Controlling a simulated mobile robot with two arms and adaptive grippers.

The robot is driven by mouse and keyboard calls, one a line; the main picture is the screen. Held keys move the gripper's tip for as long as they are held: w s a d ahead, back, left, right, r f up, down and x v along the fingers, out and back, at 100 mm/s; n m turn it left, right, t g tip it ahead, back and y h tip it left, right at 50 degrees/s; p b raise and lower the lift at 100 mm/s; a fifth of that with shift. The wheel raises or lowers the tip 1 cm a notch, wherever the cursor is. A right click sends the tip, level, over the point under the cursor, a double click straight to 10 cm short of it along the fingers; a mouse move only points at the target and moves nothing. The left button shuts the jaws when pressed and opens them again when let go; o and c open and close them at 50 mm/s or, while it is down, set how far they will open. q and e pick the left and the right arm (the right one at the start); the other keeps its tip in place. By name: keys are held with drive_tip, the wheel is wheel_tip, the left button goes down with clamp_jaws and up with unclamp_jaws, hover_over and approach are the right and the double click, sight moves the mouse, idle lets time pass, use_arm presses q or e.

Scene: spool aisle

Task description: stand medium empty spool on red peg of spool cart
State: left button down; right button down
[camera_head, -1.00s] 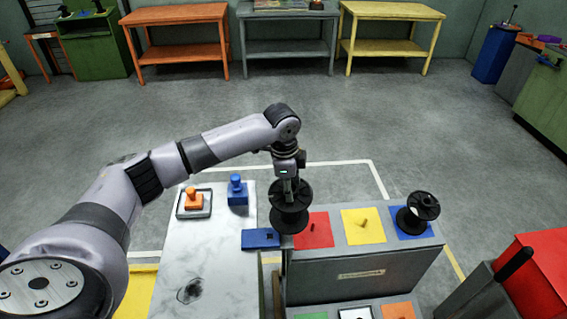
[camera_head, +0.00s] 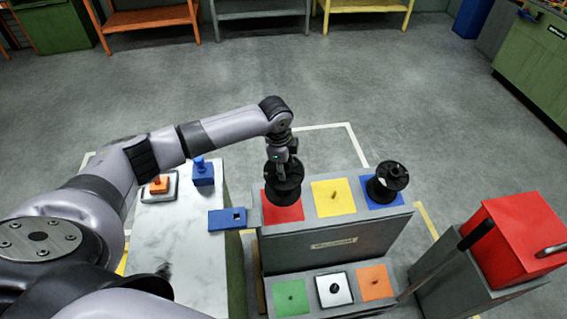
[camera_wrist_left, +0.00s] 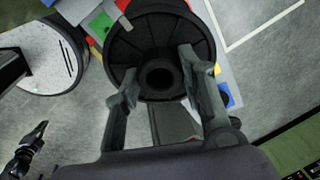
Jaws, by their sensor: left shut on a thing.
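My left gripper (camera_head: 284,160) is shut on a black empty spool (camera_head: 283,190), which is upright. The spool is over the red square (camera_head: 284,213) at the left of the upper shelf of the spool cart (camera_head: 335,240). The red peg is hidden by the spool, and I cannot tell whether the spool touches the square. In the left wrist view the two fingers (camera_wrist_left: 158,84) grip the spool (camera_wrist_left: 124,48), with its dark centre hole between them.
The yellow square (camera_head: 334,197) beside it has a bare peg. Another black spool (camera_head: 388,180) stands on the blue square at right. A red box (camera_head: 515,240) stands at right.

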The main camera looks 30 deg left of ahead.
use_arm(q)
drive_tip(key=shift+f+b, duration=0.65)
drive_tip(key=shift+f, duration=0.3)
drive_tip(key=shift+w+a+f+b, duration=0.2)
drive_tip(key=shift+f+b, duration=0.35)
drive_tip(key=shift+f, duration=0.35)
drive_tip(key=shift+w+a+f+b, duration=0.15)
drive_tip(key=shift+f+b, duration=0.35)
drive_tip(key=shift+f, duration=0.4)
drive_tip(key=shift+d+p, duration=0.1)
drive_tip(key=shift+p, duration=0.25)
drive_tip(key=shift+p, duration=0.65)
wheel_tip(320, 180, down, 7)
drive_tip(key=w+b, duration=0.1)
drive_tip(key=b, duration=0.4)
drive_tip(key=shift+a, duration=0.4)
idle(1.4)
drive_tip(key=c, duration=0.9)
unclamp_jaws()
drive_tip(key=shift+c, duration=0.2)
